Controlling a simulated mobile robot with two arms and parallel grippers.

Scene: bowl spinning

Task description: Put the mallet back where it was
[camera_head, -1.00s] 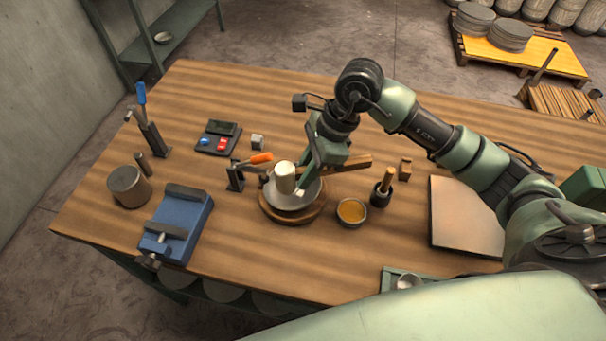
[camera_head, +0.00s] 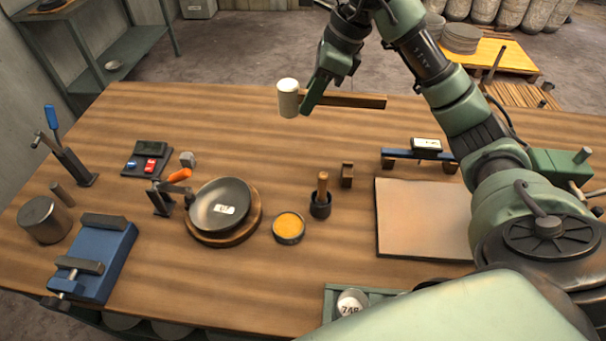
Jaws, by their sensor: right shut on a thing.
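The mallet has a white cylindrical head (camera_head: 288,97) and a wooden handle (camera_head: 350,101) pointing right. My right gripper (camera_head: 308,102) is shut on the mallet near its head and holds it up at the far side of the wooden table. A grey metal bowl (camera_head: 222,205) sits on a round wooden base (camera_head: 257,215) at the centre left, with a small white label inside it. The mallet is well apart from the bowl. My left gripper is out of view.
A blue bar stand (camera_head: 402,155) with a small device on it is at the right, behind a flat tan board (camera_head: 420,218). A cup of amber stuff (camera_head: 289,227), a pot with a wooden handle (camera_head: 321,205) and a blue vise (camera_head: 92,260) stand nearby. The far table middle is clear.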

